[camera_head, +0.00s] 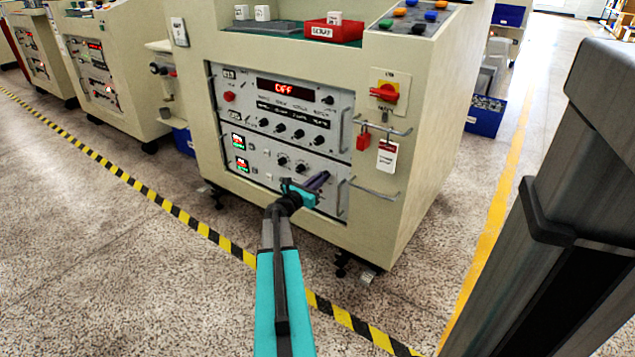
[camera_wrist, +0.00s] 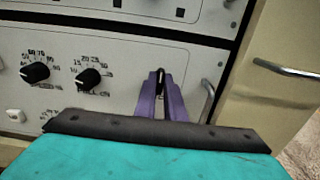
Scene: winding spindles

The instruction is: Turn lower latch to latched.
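My gripper (camera_head: 317,182) reaches the right part of the lower instrument panel (camera_head: 258,167) on the cream cabinet. In the wrist view, the purple fingers of my gripper (camera_wrist: 160,82) point at this panel, a little apart. A small dark upright piece, probably the lower latch (camera_wrist: 161,76), shows between their tips. I cannot tell whether the fingers press on it or only stand around it. Its exact turn is mostly hidden by the fingers. In the head view my gripper covers that spot.
A metal handle (camera_wrist: 208,101) stands close right of the fingers. Two black knobs (camera_wrist: 88,79) (camera_wrist: 35,72) are to the left. The upper panel's display (camera_head: 288,90) reads OFF. A red rotary switch (camera_head: 384,92), red padlock (camera_head: 363,138) and white tag (camera_head: 387,156) are at the right.

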